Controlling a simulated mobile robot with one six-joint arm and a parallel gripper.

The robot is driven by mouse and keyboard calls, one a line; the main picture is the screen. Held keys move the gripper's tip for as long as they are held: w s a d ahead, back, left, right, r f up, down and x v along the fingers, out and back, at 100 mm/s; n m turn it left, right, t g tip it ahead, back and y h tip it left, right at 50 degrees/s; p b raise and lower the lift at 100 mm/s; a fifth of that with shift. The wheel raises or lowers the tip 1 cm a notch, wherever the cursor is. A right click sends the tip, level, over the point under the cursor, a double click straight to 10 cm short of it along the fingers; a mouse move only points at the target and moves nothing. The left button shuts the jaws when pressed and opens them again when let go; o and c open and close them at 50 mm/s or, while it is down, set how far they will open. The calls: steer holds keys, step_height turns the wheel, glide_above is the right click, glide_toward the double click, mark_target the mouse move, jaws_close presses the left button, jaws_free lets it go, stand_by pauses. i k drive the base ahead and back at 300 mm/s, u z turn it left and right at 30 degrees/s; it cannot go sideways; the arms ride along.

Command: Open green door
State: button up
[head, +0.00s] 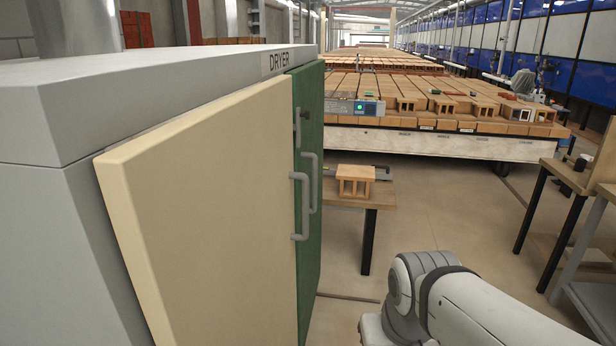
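The green door (309,120) is the far right one of two doors on the grey dryer cabinet (170,66). I see it at a steep angle, and it looks shut. A grey bar handle (314,183) stands on its left side, close to the seam. A small grey latch (298,127) sits above, near the same seam. The cream door (205,200) beside it has its own grey bar handle (304,206) and also looks shut. Only links of my arm show at the bottom right, apart from the doors. My gripper is not in view.
A small wooden table (385,196) with a hollow brick (354,181) stands just beyond the green door. Another wooden table (566,176) stands at the right. A long bench (440,143) full of bricks is behind. Floor between the tables is clear.

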mark_target(308, 80)
steer(key=z, duration=0.35)
steer(key=i, duration=0.9)
steer(key=u, duration=0.25)
